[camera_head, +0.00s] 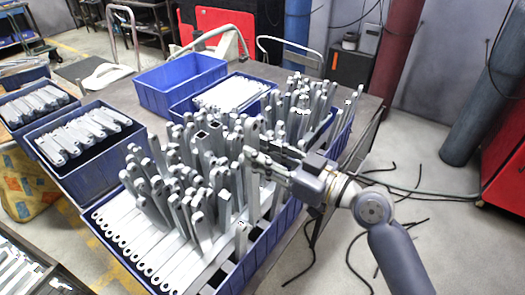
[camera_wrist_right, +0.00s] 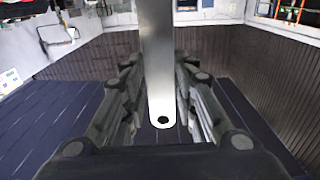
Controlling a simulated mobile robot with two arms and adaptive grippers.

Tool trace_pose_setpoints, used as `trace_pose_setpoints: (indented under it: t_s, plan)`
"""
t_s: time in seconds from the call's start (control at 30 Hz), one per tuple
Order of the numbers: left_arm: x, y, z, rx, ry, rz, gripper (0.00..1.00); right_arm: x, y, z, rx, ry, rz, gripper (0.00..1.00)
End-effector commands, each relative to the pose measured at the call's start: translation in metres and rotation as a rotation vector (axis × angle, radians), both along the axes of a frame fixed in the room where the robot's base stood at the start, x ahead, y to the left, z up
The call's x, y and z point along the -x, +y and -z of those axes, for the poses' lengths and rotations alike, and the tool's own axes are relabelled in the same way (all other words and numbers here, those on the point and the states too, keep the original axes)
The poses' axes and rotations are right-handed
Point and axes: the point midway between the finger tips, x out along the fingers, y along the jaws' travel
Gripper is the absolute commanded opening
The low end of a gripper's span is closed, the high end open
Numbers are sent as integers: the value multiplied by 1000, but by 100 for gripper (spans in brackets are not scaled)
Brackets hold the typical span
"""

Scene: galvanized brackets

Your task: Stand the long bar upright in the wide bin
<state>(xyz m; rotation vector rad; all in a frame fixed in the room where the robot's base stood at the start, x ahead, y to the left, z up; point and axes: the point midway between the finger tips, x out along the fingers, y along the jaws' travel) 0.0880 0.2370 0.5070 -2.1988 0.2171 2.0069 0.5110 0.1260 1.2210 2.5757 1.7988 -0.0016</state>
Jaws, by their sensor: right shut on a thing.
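My right gripper (camera_head: 254,157) is shut on a long grey bar (camera_wrist_right: 160,85), seen between its fingers in the right wrist view (camera_wrist_right: 157,68). The bar has a rounded end with a dark hole. In the head view the bar (camera_head: 251,184) hangs roughly upright below the fingers, over the right side of a large blue bin (camera_head: 268,238). Its lower end is hard to tell among the other bars. This front bin holds many bars, some standing, some lying in a row. I cannot tell if the held bar touches the bin. My left gripper is not in view.
An empty blue bin (camera_head: 182,83) stands at the back. A blue bin with lying bars (camera_head: 235,93) is beside it. Two more filled bins (camera_head: 75,133) (camera_head: 38,103) stand at left. Crowded upright bars (camera_head: 195,165) stand left of my gripper. Cables lie on the floor at right.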

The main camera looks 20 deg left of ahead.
Motion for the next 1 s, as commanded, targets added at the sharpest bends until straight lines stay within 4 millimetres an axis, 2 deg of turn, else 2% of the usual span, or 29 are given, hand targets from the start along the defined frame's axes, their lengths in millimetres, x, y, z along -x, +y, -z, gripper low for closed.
trace_pose_setpoints:
  t_s: [1.0]
  plan:
    - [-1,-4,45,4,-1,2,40,0,0,70,-3,0,0,0]
